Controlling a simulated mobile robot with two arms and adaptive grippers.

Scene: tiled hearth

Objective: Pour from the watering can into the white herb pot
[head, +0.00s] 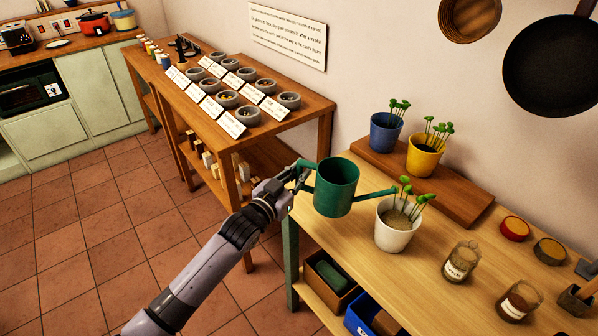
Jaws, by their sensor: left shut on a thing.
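The green watering can (336,189) is at the left end of the wooden table. My left gripper (300,178) is shut on it at its left side. The can looks close to upright, and its spout reaches right toward the white herb pot (393,237). The spout tip shows near the back of the pot's rim, by the seedlings. I cannot tell whether the can is clear of the table, and no water shows. The white pot stands on the table with soil and several green sprouts. My right gripper is not in view.
Blue (385,134) and yellow (424,158) herb pots stand on a raised board (462,198) behind. Two glass jars (461,262) and small round tins (514,229) are to the right. A bench with several grey bowls (289,101) stands at back left. Tiled floor lies open at left.

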